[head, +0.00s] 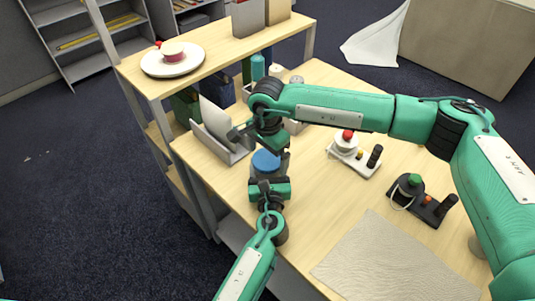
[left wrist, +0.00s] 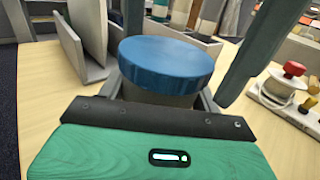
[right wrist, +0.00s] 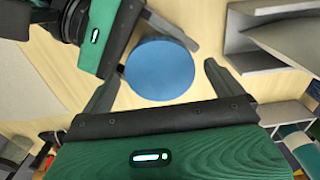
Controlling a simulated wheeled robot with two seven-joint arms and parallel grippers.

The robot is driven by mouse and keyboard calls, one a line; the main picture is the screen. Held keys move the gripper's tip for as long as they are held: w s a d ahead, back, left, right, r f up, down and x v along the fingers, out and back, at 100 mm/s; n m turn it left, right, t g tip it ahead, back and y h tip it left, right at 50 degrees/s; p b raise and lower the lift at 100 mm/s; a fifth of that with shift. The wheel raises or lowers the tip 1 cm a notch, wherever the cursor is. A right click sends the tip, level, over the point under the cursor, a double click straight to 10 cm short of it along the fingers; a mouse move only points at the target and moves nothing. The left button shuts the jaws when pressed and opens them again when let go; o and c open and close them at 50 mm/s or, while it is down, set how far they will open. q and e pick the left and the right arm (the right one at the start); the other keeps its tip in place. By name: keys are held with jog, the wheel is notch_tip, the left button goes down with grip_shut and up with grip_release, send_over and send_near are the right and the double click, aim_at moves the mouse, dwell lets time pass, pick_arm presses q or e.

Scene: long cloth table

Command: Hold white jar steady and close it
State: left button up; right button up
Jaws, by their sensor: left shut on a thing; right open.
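A jar with a blue lid (head: 265,161) stands on the table near its left edge. In the left wrist view the lid (left wrist: 166,62) sits on top of the pale, shaded jar body (left wrist: 160,96); I cannot tell whether it is fully tight. My left gripper (head: 268,180) is shut on the jar body from the near side, below the lid. My right gripper (head: 261,147) is open above the jar, pointing down. In the right wrist view its fingers lie on either side of the lid (right wrist: 158,70), apart from it. Most of the jar body is hidden.
A grey file holder (head: 222,142) stands just behind the jar to the left. A raised shelf holds a plate with a cake (head: 173,62). White (head: 352,158) and black (head: 423,202) spool stands are to the right. A grey mat (head: 375,262) lies at the front.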

jog(key=shift+r, duration=2.2)
jog(key=shift+c, duration=0.4)
notch_tip(320, 180, up, 4)
jog(key=shift+f, duration=0.2)
jog(key=shift+f, duration=0.1)
jog(key=shift+f, duration=3.95)
